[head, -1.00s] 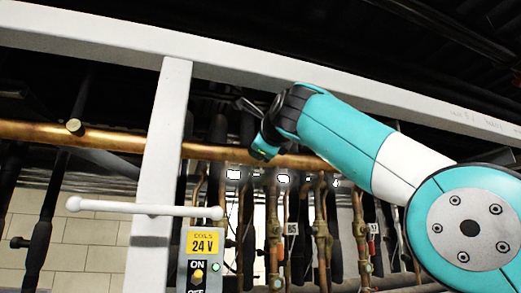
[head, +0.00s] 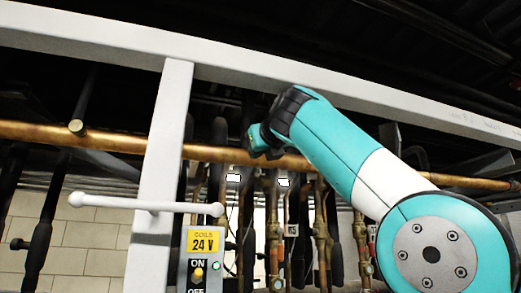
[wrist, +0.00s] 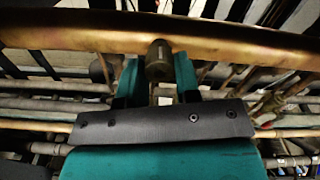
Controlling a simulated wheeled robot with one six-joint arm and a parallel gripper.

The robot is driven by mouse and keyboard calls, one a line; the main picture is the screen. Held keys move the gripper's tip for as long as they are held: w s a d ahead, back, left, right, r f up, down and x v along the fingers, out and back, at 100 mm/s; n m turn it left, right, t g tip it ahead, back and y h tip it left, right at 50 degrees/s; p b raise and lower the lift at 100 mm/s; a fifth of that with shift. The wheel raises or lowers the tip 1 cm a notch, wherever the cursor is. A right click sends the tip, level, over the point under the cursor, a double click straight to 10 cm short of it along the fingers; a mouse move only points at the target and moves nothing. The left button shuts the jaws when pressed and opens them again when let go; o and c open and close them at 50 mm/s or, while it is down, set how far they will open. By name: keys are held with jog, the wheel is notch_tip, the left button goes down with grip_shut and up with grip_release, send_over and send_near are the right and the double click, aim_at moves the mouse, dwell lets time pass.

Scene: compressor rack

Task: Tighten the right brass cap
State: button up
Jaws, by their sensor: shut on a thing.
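The right brass cap (wrist: 159,58) is a short, dull brass cylinder on the copper pipe (wrist: 240,45). In the wrist view it sits between the two teal fingers of my gripper (wrist: 158,72), which is shut on it. In the head view my gripper (head: 262,140) is at the copper pipe (head: 120,136), right of the white post, and the cap there is hidden behind it. Another brass cap (head: 76,127) sticks out of the same pipe left of the post.
A white post (head: 162,150) and a sloping white beam (head: 240,60) frame the pipe. A white bar (head: 130,204) and a 24 V switch box (head: 203,250) with a green light are below. Several brass valves and thin pipes hang under my gripper.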

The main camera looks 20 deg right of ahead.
jog(key=shift+f+m, duration=0.15)
jog(key=shift+m, duration=0.25)
jog(key=o, duration=0.9)
